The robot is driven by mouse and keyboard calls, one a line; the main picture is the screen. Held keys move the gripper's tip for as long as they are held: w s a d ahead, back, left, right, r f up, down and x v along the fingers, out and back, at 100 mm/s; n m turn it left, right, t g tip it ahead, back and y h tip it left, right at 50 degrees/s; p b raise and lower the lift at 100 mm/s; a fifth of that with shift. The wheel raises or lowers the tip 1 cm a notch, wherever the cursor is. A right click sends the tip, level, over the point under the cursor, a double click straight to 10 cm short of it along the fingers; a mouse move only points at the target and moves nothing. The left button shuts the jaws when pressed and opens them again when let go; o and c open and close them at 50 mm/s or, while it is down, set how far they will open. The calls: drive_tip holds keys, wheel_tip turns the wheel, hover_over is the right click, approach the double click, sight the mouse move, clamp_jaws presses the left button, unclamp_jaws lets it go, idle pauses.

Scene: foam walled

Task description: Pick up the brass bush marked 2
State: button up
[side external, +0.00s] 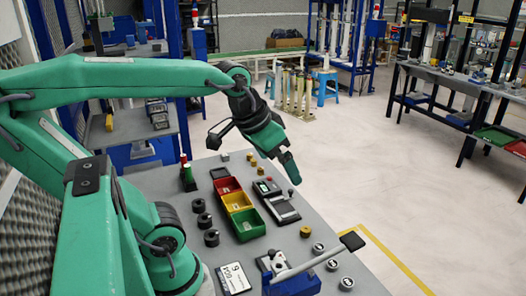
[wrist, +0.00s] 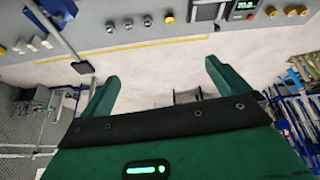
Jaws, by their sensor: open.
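Small brass bushes stand on the grey table. One brass bush (side external: 305,231) is right of the trays, and it also seems to show in the wrist view (wrist: 169,20). Another brass bush (side external: 261,171) and a brass bush beside it (side external: 254,162) are near the table's far end. Any numbers on them are too small to read, so I cannot tell which is marked 2. My gripper (side external: 291,170) is above the table's far right part, clear of the bushes. In the wrist view my gripper (wrist: 160,72) has its green fingers wide apart with nothing between them.
Red (side external: 228,186), yellow (side external: 237,202) and green (side external: 248,225) trays stand mid-table. Dark round parts (side external: 211,238) are left of them. Steel round parts (side external: 318,248) line the right edge. A blue lever device (side external: 292,282) stands at the front. Open floor lies beyond the table.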

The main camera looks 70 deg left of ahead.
drive_tip(key=shift+m, duration=0.6)
drive_tip(key=s+d+f, duration=0.1)
drive_tip(key=s+f, duration=0.1)
drive_tip(key=shift+s+d+f, duration=0.25)
drive_tip(key=shift+s+d, duration=0.1)
drive_tip(key=shift+s, duration=0.05)
drive_tip(key=c, duration=1.4)
drive_tip(key=shift+c, duration=0.2)
